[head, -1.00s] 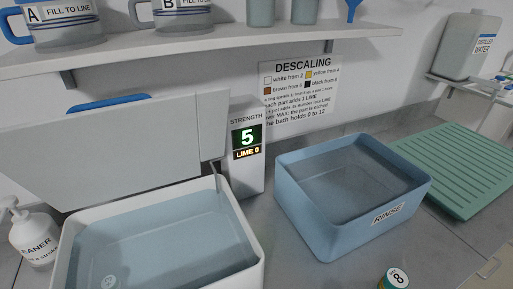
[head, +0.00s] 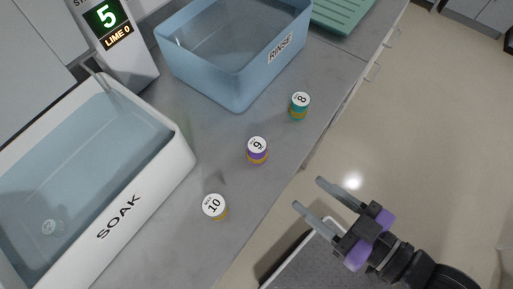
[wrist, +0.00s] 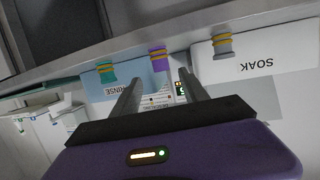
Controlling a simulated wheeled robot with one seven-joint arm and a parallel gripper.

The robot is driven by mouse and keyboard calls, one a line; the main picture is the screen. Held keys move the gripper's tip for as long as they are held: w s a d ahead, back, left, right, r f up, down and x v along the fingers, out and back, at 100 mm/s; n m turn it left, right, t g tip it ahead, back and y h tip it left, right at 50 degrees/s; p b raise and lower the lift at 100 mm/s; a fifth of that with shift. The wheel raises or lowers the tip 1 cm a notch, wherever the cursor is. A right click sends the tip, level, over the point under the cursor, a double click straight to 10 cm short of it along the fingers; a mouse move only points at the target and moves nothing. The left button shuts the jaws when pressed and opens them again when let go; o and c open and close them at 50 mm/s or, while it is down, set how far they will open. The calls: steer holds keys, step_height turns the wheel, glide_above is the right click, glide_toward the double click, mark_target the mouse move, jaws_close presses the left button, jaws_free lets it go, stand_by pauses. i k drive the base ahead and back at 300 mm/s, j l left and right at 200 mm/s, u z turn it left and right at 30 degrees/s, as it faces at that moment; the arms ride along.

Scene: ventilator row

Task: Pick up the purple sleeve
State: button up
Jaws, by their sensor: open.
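The purple sleeve (head: 257,151) stands upright on the grey counter, with a white top marked 9 and a yellowish band. It is between a teal one marked 8 (head: 299,106) and a white one marked 10 (head: 214,207). In the wrist view the purple sleeve (wrist: 158,58) shows upside down, ahead of the fingers. My gripper (head: 308,194) is open and empty, out past the counter's front edge, to the right of the sleeve and apart from it. My gripper's fingers also show in the wrist view (wrist: 160,92).
The white SOAK basin (head: 150,190) stands at left and the blue RINSE basin (head: 240,95) behind the sleeves. A display (head: 108,25) reads 5 and LIME 0. A green ribbed tray (head: 343,12) is at the back. Floor is open at right.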

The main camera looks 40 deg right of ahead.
mark_target(256, 149)
steer(key=u, duration=0.9)
steer(key=k+l+u, duration=0.15)
steer(key=l+u, duration=0.2)
steer(key=k+l+u, duration=0.2)
steer(key=u, duration=0.2)
steer(key=k+l+u, duration=0.35)
steer(key=k+l, duration=0.2)
